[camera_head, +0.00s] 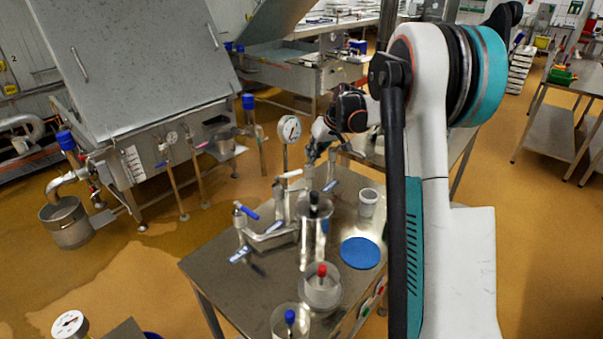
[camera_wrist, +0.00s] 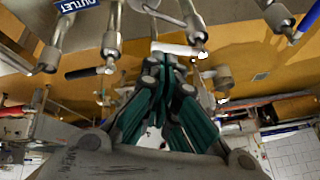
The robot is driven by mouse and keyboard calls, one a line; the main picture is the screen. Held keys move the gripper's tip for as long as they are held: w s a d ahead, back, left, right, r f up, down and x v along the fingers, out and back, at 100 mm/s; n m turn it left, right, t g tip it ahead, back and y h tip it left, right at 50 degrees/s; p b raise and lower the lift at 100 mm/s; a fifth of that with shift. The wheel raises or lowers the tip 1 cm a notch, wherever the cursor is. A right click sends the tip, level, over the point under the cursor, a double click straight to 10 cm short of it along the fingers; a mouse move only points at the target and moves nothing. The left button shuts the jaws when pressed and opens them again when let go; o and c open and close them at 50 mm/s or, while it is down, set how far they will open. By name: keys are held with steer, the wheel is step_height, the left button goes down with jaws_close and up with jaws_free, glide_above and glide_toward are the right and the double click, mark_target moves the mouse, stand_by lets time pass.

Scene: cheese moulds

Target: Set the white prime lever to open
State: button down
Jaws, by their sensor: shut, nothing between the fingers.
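The white prime lever (camera_head: 291,174) is a short white handle on the pipework above the steel table. It lies roughly level, just left of a vertical pipe, below a round dial gauge. In the wrist view the white lever (camera_wrist: 180,49) shows at the fingertips, partly behind them. My gripper (camera_head: 311,158) is above and just right of the lever, pointing down at the pipework. In the wrist view my gripper (camera_wrist: 163,54) has its green-padded fingers together with nothing between them. I cannot tell whether the tips touch the lever.
A blue-handled valve (camera_head: 247,211) stands to the left and another blue handle (camera_head: 331,185) to the right. The dial gauge (camera_head: 289,129) rises close by. A black-topped steel cylinder (camera_head: 314,225), a white cup (camera_head: 368,201) and a blue disc (camera_head: 360,253) crowd the table (camera_head: 225,282).

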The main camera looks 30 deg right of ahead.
steer(key=s+a+m+t+h, duration=0.25)
steer(key=s+m, duration=0.55)
steer(key=m, duration=0.9)
steer(key=b, duration=0.4)
glide_toward(300, 171)
steer(key=shift+s+f+x, duration=0.45)
steer(key=shift+s+x, duration=0.05)
steer(key=shift+x, duration=2.95)
steer(key=shift+a+m, duration=0.4)
steer(key=shift+a, duration=0.05)
steer(key=shift+w+d+p, duration=0.15)
steer(key=shift+w+d, duration=0.05)
steer(key=shift+w, duration=0.6)
steer(key=shift+w+d+p, duration=0.15)
steer(key=shift+w+d, duration=0.05)
steer(key=shift+w, duration=0.65)
steer(key=shift+s, duration=0.1)
